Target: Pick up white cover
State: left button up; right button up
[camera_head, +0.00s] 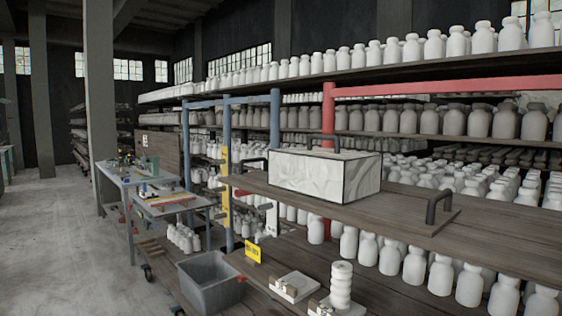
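A white box-like cover (310,176) with dark edges and a dark handle on top stands upright on a long brown wooden board (400,211), in the middle of the head view. The cover's front and right faces show. Its far side and whatever is under it are hidden. Neither of my grippers is in view, and nothing is seen touching the cover.
The board has a dark handle (440,205) right of the cover. Below are a grey bin (207,287) and a white ringed stack (341,283). Shelves of white bottles fill the back. A blue post (275,125) and red post (328,110) stand behind. Open floor lies left.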

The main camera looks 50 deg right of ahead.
aim_at(336, 176)
jog(key=i+j+z, duration=0.1)
jog(key=i+z, duration=0.35)
jog(key=i+j+z, duration=0.25)
jog(key=i+z, duration=0.2)
jog(key=i+j+z, duration=0.45)
jog(key=k+l, duration=0.05)
